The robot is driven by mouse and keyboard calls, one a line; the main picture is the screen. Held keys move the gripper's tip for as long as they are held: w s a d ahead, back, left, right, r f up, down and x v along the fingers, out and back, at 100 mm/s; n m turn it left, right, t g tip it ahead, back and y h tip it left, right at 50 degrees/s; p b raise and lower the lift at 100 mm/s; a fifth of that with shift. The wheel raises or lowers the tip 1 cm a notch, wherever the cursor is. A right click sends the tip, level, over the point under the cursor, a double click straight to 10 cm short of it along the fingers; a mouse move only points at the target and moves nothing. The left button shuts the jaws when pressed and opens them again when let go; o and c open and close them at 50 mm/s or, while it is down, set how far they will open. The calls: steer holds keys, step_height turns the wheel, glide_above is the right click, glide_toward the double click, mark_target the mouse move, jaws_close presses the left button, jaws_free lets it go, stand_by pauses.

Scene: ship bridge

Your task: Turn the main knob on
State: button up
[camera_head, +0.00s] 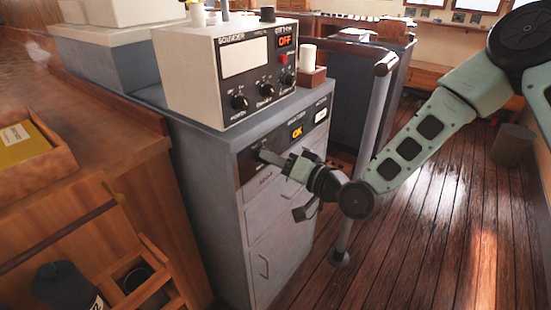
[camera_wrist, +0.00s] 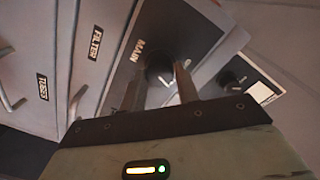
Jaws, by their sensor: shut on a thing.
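The main knob (camera_wrist: 158,68) is dark and round, on a black panel labelled MAIN in the wrist view. The two fingers of my gripper (camera_wrist: 158,80) are on either side of it, shut on it. A white mark shows just beside the knob, between the fingers; I cannot tell for sure which setting it points to.
A sounder box (camera_head: 192,78) with several knobs and a red OFF display (camera_head: 285,41) stands on the cabinet. A grey post (camera_head: 365,150) rises close to my arm. Drawer handles (camera_head: 263,266) stick out below. Wooden floor (camera_head: 440,230) is open on the right.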

steer(key=shift+m, duration=1)
steer(key=o, duration=1)
steer(key=shift+c, duration=0.2)
steer(key=shift+d, duration=0.1)
steer(key=p+v, duration=0.7)
steer(key=v, duration=1)
steer(key=shift+d, duration=0.25)
